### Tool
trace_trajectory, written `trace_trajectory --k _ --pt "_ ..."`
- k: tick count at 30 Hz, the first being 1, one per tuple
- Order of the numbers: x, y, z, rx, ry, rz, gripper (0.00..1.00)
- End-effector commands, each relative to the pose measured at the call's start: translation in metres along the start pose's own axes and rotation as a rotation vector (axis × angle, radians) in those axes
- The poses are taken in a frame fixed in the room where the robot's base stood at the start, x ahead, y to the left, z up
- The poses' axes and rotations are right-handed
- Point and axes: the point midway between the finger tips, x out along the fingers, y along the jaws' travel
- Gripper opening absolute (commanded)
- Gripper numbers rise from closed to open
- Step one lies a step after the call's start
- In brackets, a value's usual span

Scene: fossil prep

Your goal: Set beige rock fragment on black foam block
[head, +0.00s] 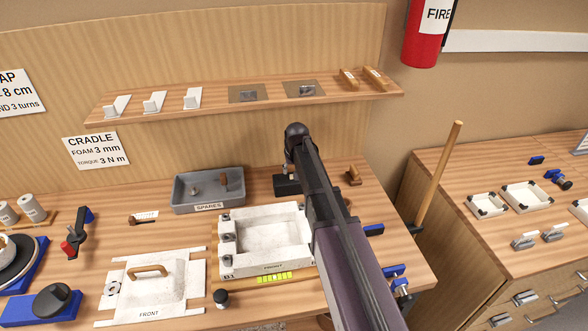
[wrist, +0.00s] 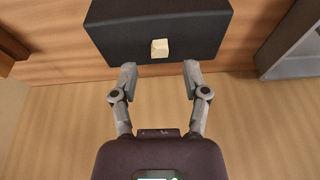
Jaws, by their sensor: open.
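The black foam block (wrist: 115,35) fills the top middle of the wrist view. In the head view the block (head: 287,187) stands on the bench behind the white tray, partly hidden by my arm. The small, blocky beige rock fragment (wrist: 159,48) appears to rest on the block, near its edge closest to my gripper. My gripper (wrist: 160,71) is open, with nothing between its fingers. The fingertips lie to either side below the fragment in the wrist view, apart from it. In the head view I cannot make out the fragment clearly.
The grey SPARES bin (head: 209,208) stands left of the block and the white walled tray (head: 232,269) in front of it. A small wooden-handled tool (head: 354,174) lies to the right. A wooden shelf (head: 250,96) runs along the wall above.

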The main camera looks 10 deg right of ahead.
Motion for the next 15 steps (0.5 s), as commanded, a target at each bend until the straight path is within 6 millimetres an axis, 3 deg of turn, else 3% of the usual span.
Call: trace_trajectory --k 3,15 --pt "-0.015 0.0 -0.001 0.0 0.0 0.0 0.59" --pt "-0.045 0.0 0.0 0.0 0.0 0.0 0.59"
